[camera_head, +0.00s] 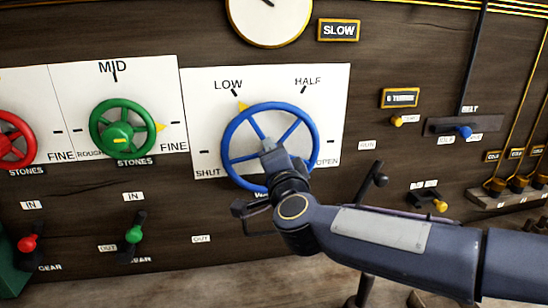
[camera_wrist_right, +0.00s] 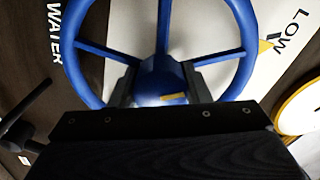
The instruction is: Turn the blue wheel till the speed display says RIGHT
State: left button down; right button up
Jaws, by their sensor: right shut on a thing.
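The blue wheel (camera_head: 232,139) is mounted on a white panel marked SHUT, LOW, HALF and OPEN. Its yellow pointer (camera_head: 242,106) is at the LOW mark. The speed display (camera_head: 339,30) reads SLOW. My right gripper (camera_head: 270,148) is at the wheel's hub and hides part of its lower side. In the right wrist view the gripper (camera_wrist_right: 160,88) has a finger on each side of the blue hub (camera_wrist_right: 158,76) and is shut on it. My left gripper is not in view.
A round dial (camera_head: 270,18) hangs above the wheel. A green wheel (camera_head: 106,115) and a red wheel (camera_head: 14,141) are to the left. Red (camera_head: 28,243) and green (camera_head: 133,234) levers sit below them. A blue-knobbed belt lever (camera_head: 464,131) and yellow knobs (camera_head: 440,205) are to the right.

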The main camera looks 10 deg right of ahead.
jog(key=o, duration=1)
jog(key=s, duration=0.8)
jog(key=shift+w+f, duration=0.1)
jog(key=shift+d, duration=0.1)
jog(key=s+d+f+n+g+y, duration=0.1)
jog(key=s+d+f+n+g, duration=0.2)
jog(key=s+f, duration=0.4)
jog(key=s+d+f+n+g+y+p, duration=0.1)
jog(key=s+d+f+n+g, duration=0.2)
jog(key=s+f+n+g, duration=0.2)
jog(key=s+d+f+n+g+y+p, duration=0.1)
jog(key=s+d+f+n+g, duration=0.2)
jog(key=s+f, duration=0.5)
jog(key=s+n+g, duration=0.1)
jog(key=s, duration=0.2)
jog(key=shift+d+f+g+y, duration=0.15)
jog(key=shift+f+g+y, duration=0.15)
jog(key=shift+f+y, duration=0.1)
